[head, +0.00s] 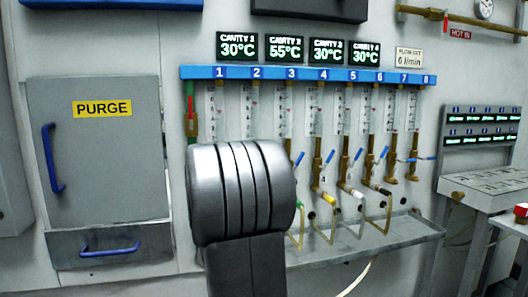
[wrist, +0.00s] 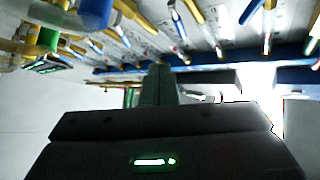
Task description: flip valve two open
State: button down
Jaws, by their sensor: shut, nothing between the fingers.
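The label 2 (head: 256,72) marks the second column on the blue rail. Its clear flow tube (head: 249,110) shows below the label, but valve two and its handle are hidden behind my arm in the head view. In the wrist view my gripper (wrist: 160,72) is shut and empty, with its fingers together near the middle. Several brass valves with blue handles show beyond and above the fingers, one blue handle (wrist: 95,12) large and close at the upper left. I cannot tell which of them is valve two. Nothing visibly touches the fingers.
Columns 3 to 8 stand to the right, with blue handles (head: 356,155) and coloured hose ends. A grey ledge (head: 400,232) runs below them. A grey PURGE cabinet (head: 95,150) with blue handles is at left. A console (head: 490,185) stands at right.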

notch_tip(320, 180, up, 9)
jog(key=s+a+m+g+h+p, duration=0.1)
jog(key=a+m+g+h+p, duration=0.1)
jog(key=m+g+p, duration=1.3)
jog(key=w+d+f+t+p, duration=0.1)
jog(key=w+t+p, duration=0.3)
jog(key=w+p, duration=0.5)
jog(key=d+p, duration=0.1)
jog(key=p, duration=0.2)
jog(key=shift+f+m+t, duration=0.3)
jog(key=shift+f+m, duration=0.1)
jog(key=shift+a, duration=0.1)
jog(key=shift+f, duration=0.1)
